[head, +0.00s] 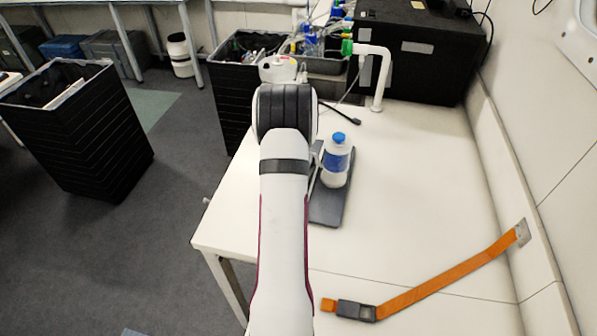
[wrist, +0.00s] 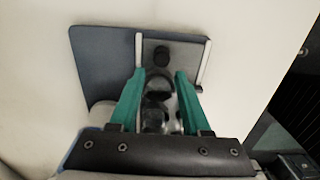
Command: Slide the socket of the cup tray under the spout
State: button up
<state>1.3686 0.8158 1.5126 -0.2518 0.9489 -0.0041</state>
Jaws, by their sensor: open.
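The cup tray is a dark grey slab (head: 326,212) on the white table, partly hidden behind my arm in the head view. A white bottle with a blue cap and blue label (head: 336,165) stands upright at it. The wrist view shows the blue-grey tray (wrist: 100,58) with two white posts and a black round knob (wrist: 161,55). My gripper (wrist: 159,73) is open over the tray, its teal fingers apart. Dark round shapes show between the fingers; I cannot tell what they are. A white bent pipe, seemingly the spout (head: 384,72), stands at the table's back. My gripper is hidden in the head view.
A black box (head: 415,50) stands behind the pipe. An orange strap (head: 440,277) with a grey buckle lies on the table at front right. A black bin (head: 75,130) stands on the floor at left. The table right of the bottle is clear.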

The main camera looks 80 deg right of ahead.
jog(key=shift+r, duration=1.85)
